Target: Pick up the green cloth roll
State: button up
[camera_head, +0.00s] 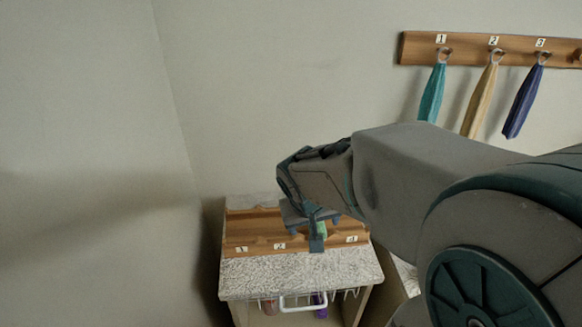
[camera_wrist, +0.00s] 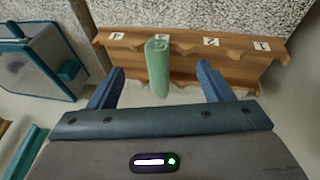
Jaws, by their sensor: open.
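The green cloth roll (camera_wrist: 158,68) lies in the third slot of the wooden rack (camera_wrist: 225,62), with one end towards the label side. In the head view only a small part of the roll (camera_head: 322,229) shows behind my finger. My gripper (camera_wrist: 160,69) is open, with one blue finger on each side of the roll and a visible gap on both sides. In the head view my gripper (camera_head: 316,236) points down over the rack (camera_head: 262,222). I cannot tell the exact height of the fingertips above the slot.
The rack stands on a speckled cabinet top (camera_head: 285,272). Its other slots look empty. A white handle (camera_head: 302,301) and a wire basket show below. Teal, tan and navy towels (camera_head: 432,93) hang from a wall rail (camera_head: 465,50). A teal-framed clear box (camera_wrist: 38,62) is at left in the wrist view.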

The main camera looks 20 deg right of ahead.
jog(key=w+d+r+p, duration=0.1)
jog(key=w+d+p, duration=0.1)
jog(key=w+p, duration=0.4)
jog(key=shift+t+h, duration=0.4)
jog(key=b+x, duration=0.1)
jog(key=x, duration=0.2)
jog(key=b+x, duration=0.1)
jog(key=x, duration=0.2)
jog(key=b+x, duration=0.1)
jog(key=x, duration=0.1)
jog(key=shift+w+a+f+b, duration=0.1)
jog(key=shift+w+f+b, duration=0.2)
jog(key=shift+w+b, duration=0.1)
jog(key=shift+a+b+x, duration=0.15)
jog(key=shift+b+x, duration=0.15)
jog(key=shift+x, duration=0.95)
jog(key=shift+a+b+x, duration=0.15)
jog(key=shift+b+x, duration=0.1)
jog(key=shift+x, duration=1)
jog(key=shift+w, duration=0.1)
jog(key=c, duration=1.1)
